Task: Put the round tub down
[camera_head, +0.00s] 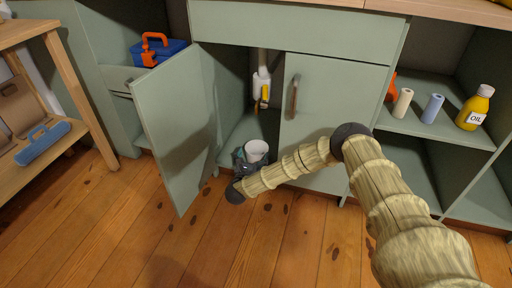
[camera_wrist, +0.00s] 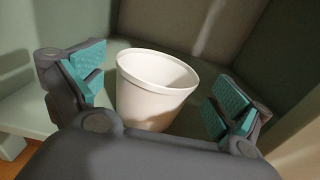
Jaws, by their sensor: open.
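The round tub (camera_wrist: 150,92) is white, open at the top and slightly tapered. In the wrist view it stands between the two teal-padded fingers of my gripper (camera_wrist: 158,95), with a visible gap on each side. The fingers are spread open. In the head view the tub (camera_head: 257,150) shows at the open cabinet (camera_head: 240,128), just beyond my gripper (camera_head: 250,160). It appears to rest upright on the cabinet floor; its base is partly hidden by my gripper.
An open cabinet door (camera_head: 178,130) stands to the left of my arm, and a closed door (camera_head: 325,110) to the right. An oil bottle (camera_head: 475,108) stands on the right shelf.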

